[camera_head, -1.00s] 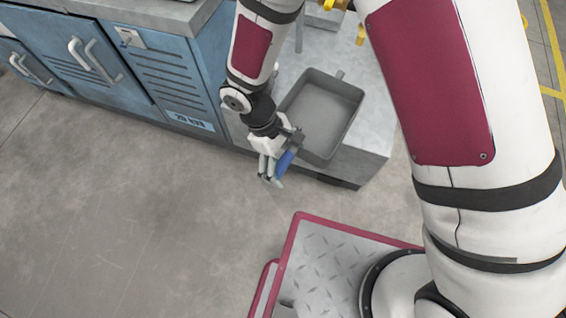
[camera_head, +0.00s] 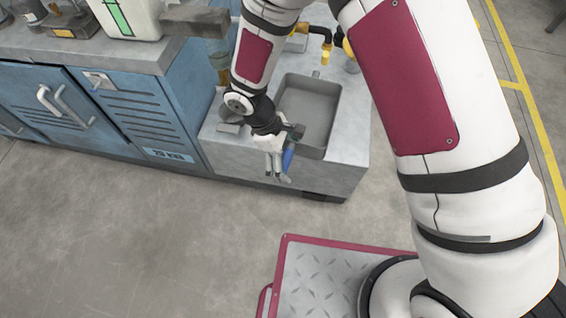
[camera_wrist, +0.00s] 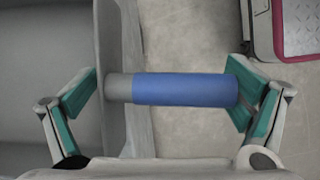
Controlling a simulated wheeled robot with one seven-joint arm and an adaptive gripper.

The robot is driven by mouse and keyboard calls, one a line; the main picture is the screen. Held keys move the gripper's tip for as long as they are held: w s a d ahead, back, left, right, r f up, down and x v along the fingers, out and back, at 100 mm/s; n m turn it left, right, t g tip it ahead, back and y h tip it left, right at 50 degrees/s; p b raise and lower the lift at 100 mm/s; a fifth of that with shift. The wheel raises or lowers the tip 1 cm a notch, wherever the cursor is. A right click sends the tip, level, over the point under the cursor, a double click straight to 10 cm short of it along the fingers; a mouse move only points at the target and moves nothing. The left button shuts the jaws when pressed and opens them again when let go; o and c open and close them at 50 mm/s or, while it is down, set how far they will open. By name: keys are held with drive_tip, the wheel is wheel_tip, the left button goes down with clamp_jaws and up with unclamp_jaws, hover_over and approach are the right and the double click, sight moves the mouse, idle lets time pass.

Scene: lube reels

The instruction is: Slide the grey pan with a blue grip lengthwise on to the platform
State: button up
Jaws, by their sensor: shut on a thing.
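The grey rectangular pan (camera_head: 305,108) is over the grey platform (camera_head: 345,172); its near end is at the platform's front edge. Its blue grip (camera_head: 288,157) points towards me, out past that edge. My gripper (camera_head: 279,165) is at this grip. In the wrist view, the blue grip (camera_wrist: 185,90) lies lengthwise between my two green-padded fingers (camera_wrist: 163,92). One finger is on the inner side of the pan wall (camera_wrist: 110,60), the other at the grip's free end. The pan's contents side is empty. My arm hides part of the platform to the left of the pan.
A blue cabinet (camera_head: 165,110) with a grey top stands left of the platform. A white container (camera_head: 128,18) stands on that top. A yellow and black tap (camera_head: 326,50) is behind the pan. Open floor (camera_head: 130,230) lies in front.

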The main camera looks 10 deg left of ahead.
drive_tip(key=shift+n, duration=0.6)
drive_tip(key=shift+w+d, duration=0.75)
drive_tip(key=shift+w, duration=1)
drive_tip(key=shift+w+d, duration=0.7)
drive_tip(key=shift+w, duration=1.05)
drive_tip(key=shift+w+d, duration=0.75)
drive_tip(key=shift+w, duration=1)
drive_tip(key=shift+f, duration=0.55)
drive_tip(key=o, duration=1.1)
drive_tip(key=shift+c, duration=0.2)
drive_tip(key=v, duration=1.2)
drive_tip(key=shift+s, duration=0.25)
